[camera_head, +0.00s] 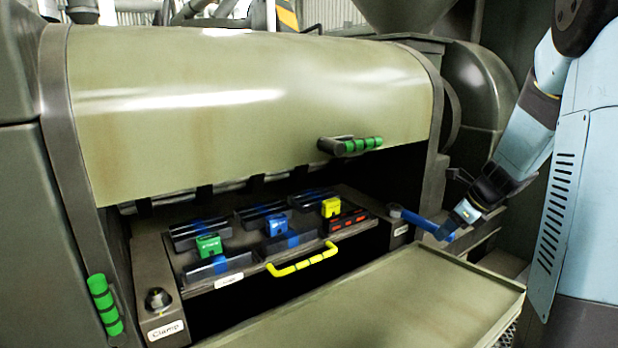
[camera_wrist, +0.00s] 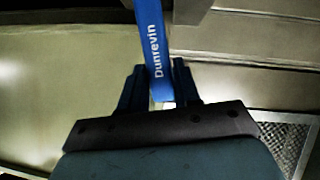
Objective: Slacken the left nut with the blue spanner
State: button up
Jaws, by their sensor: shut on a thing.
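The left nut (camera_head: 157,298) stands on a dark clamp block at the front left, above a white "Clamp" label. My gripper (camera_head: 453,224) is at the right of the open machine, far from the left nut. It is shut on the handle of the blue spanner (camera_head: 420,221). The spanner's head points left, by the right clamp block; whether it touches anything there I cannot tell. In the wrist view the blue spanner (camera_wrist: 154,45), marked "Dunrevin", runs up from between my gripper's fingers (camera_wrist: 160,80). Its head is out of that view.
A tray with a yellow handle (camera_head: 302,262) holds dark bars and green, blue and yellow blocks between the clamp blocks. The raised cover (camera_head: 250,90) with a green handle (camera_head: 358,145) hangs above. A lowered flap (camera_head: 400,300) lies in front. A green handle (camera_head: 105,304) is at left.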

grip_shut()
jog(key=shift+r, duration=3.55)
